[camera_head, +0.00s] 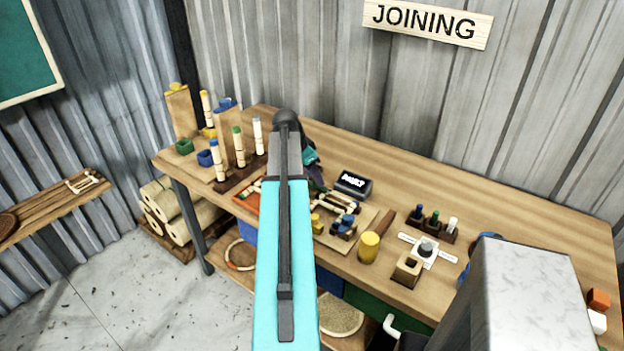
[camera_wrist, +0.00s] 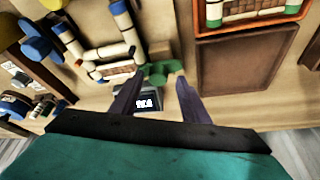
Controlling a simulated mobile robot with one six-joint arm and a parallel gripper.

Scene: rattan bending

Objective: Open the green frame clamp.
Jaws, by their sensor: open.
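The green frame clamp (camera_wrist: 158,72) shows in the wrist view beside the end of a pale rattan frame (camera_wrist: 110,52). It lies between and just beyond my gripper's two dark fingertips (camera_wrist: 158,84). The fingers are apart, with nothing visibly pinched between them. I cannot tell whether either finger touches the clamp. In the head view, my gripper (camera_head: 317,180) is low over the bench behind my arm, left of the rattan frame (camera_head: 340,203). The green clamp cannot be made out clearly there.
A dark FAULT box (camera_head: 354,184) stands close to my gripper. Blue (camera_wrist: 38,40) and yellow (camera_wrist: 52,4) parts sit near the frame. An orange-rimmed tray (camera_wrist: 252,17) and a brown panel (camera_wrist: 245,65) lie at right in the wrist view. A yellow cylinder (camera_head: 369,246) stands nearer the bench's front edge.

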